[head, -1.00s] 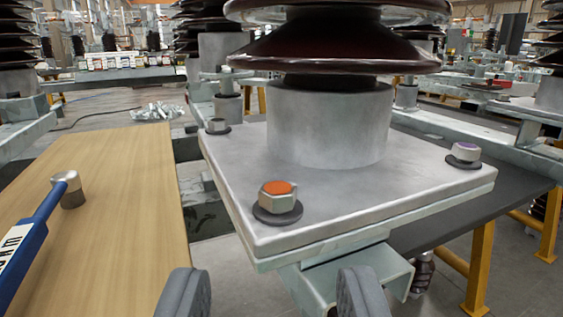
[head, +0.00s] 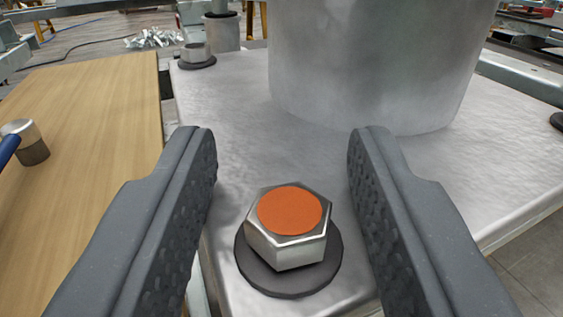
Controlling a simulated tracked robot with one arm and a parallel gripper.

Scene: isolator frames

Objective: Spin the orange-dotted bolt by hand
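The orange-dotted bolt (head: 287,228) is a silver hex head with an orange disc on top. It sits upright on a dark round washer (head: 290,278) at the near corner of the grey metal plate (head: 225,105). My gripper (head: 281,140) is open, with one dark padded finger to the left of the bolt and one to the right. There is a visible gap on both sides, and neither finger appears to touch the bolt. Whether the fingertips are level with the bolt head or above it is hard to tell.
A thick grey cylinder (head: 375,65) rises from the plate behind the bolt. Another bolt (head: 196,55) stands at the plate's far left corner. A wooden tabletop (head: 95,110) with a blue-handled tool (head: 25,140) lies to the left.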

